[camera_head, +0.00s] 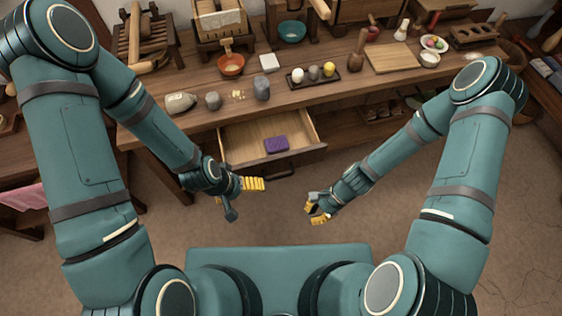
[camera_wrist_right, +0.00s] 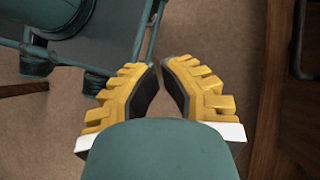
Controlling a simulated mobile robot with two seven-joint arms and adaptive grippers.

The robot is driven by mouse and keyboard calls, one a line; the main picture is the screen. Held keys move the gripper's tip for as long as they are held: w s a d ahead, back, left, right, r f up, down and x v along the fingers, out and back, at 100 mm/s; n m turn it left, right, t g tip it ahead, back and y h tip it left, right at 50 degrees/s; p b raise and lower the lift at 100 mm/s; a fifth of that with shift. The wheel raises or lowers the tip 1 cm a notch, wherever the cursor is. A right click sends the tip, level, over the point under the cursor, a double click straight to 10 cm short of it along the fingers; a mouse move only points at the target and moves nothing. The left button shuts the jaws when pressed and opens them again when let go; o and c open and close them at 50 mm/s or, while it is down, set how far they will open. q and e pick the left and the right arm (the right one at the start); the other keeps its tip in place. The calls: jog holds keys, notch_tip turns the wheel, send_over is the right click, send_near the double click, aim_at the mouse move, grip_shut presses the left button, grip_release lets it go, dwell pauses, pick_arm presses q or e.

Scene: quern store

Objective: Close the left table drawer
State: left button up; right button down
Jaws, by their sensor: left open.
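The left table drawer (camera_head: 233,143) is pulled out from under the wooden table in the head view. A purple block (camera_head: 277,144) lies inside it. The drawer's dark handle (camera_head: 280,170) is on its front panel. My left gripper (camera_head: 238,192) is open and empty, just in front of and below the left part of the drawer front; I cannot tell whether it touches the drawer. My right gripper (camera_head: 316,212) is apart from the drawer, lower and to the right. In the right wrist view its fingertips (camera_wrist_right: 160,63) lean close together with a narrow gap and hold nothing.
The table top (camera_head: 345,92) bears an orange bowl (camera_head: 231,65), a dark tray (camera_head: 318,80) with several round items, a grey stone (camera_head: 261,88) and a pale board (camera_head: 391,58). Brown floor (camera_head: 265,220) is clear in front of the drawer.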

jog(key=a+m+y+p, duration=0.2)
jog(key=m+y, duration=0.3)
jog(key=m, duration=0.4)
jog(key=m+t+y+p, duration=0.35)
jog(key=m+t, duration=0.85)
jog(key=m, duration=0.8)
send_near(272, 161)
jog(key=a, duration=0.4)
jog(key=shift+w+a+f+y+b, duration=0.1)
jog(key=shift+w+a+y+b, duration=0.2)
jog(key=shift+w, duration=0.3)
jog(key=shift+w+a+y+b, duration=0.1)
jog(key=shift+w+a+b, duration=0.2)
jog(key=shift+w, duration=0.25)
jog(key=shift+w+a, duration=0.1)
jog(key=shift+w, duration=0.45)
